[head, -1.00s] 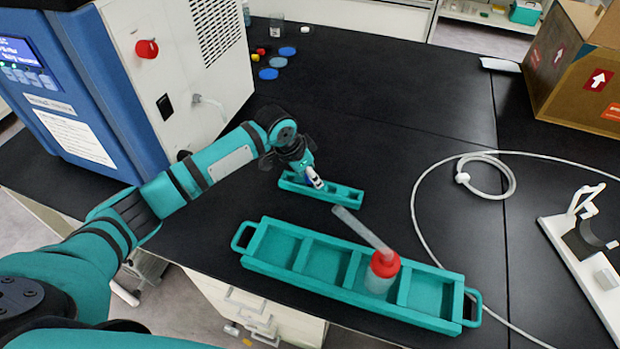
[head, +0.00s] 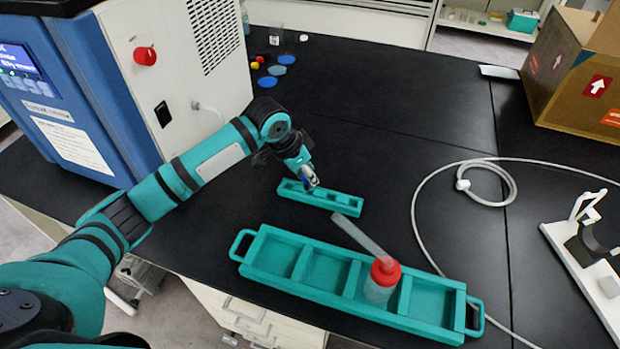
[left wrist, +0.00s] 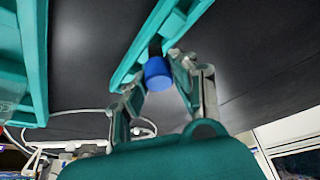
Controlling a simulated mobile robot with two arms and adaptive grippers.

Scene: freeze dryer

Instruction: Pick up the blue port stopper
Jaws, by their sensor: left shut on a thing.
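The blue port stopper (left wrist: 157,74) is a short blue cylinder between the fingers of my left gripper (left wrist: 156,82) in the left wrist view. The gripper is shut on it. In the head view my left gripper (head: 309,182) is over the left part of the small teal tray (head: 346,207), and only a bit of blue shows at its fingertips. I cannot tell whether the stopper is clear of the tray. My right gripper is not in view.
A large teal tray (head: 255,265) in front holds a red-capped bottle (head: 382,280) with a slanting tube. The white and blue freeze dryer (head: 180,80) stands left. A white hose (head: 425,185) loops on the right. A cardboard box (head: 570,80) stands back right.

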